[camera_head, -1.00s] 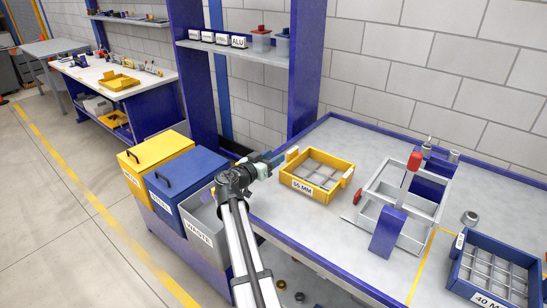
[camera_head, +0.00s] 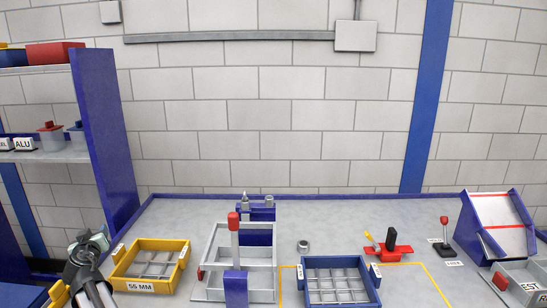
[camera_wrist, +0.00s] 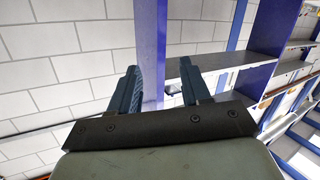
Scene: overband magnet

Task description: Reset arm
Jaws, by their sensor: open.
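My gripper shows in the wrist view (camera_wrist: 160,90) with its two blue-grey fingers spread apart and nothing between them. Behind the fingers are a blue post (camera_wrist: 150,40) and the block wall. In the head view my arm (camera_head: 88,262) is at the lower left, beside the yellow 55 MM tray (camera_head: 183,255). The fingertips are not clear in the head view.
The bench (camera_head: 400,205) holds a grey frame with a red-topped lever (camera_head: 233,222), a blue divided tray (camera_head: 342,302), a red clamp (camera_head: 388,244) and a tilted panel (camera_head: 500,225) at right. A blue shelf upright (camera_head: 103,140) stands close to my arm.

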